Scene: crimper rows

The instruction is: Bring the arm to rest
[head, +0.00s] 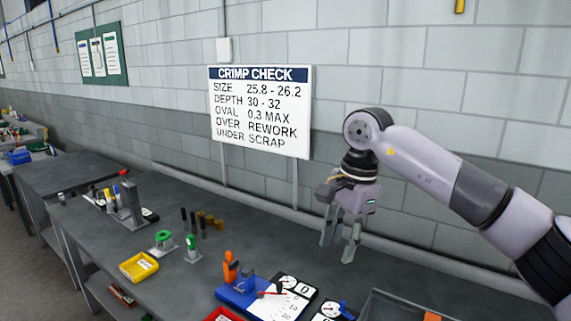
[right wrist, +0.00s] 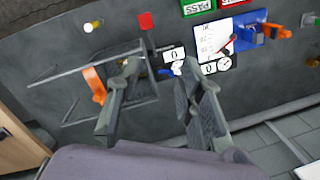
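My right gripper (head: 337,252) hangs from the right arm above the back right part of the grey bench (head: 205,275), fingers pointing down. Its two fingers are spread apart with nothing held between them. The right wrist view also shows the open fingers (right wrist: 158,74), with the bench and small items below and beyond them. The right arm (head: 430,165) reaches in from the right edge, in front of the block wall. My left gripper does not show in either view.
A CRIMP CHECK sign (head: 260,112) stands behind the bench. A blue fixture (head: 236,297), a dial gauge (head: 334,311), a yellow bin (head: 139,267) and a grey tray (head: 372,305) occupy the bench. The right wrist view shows a green PASS bin (right wrist: 198,8).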

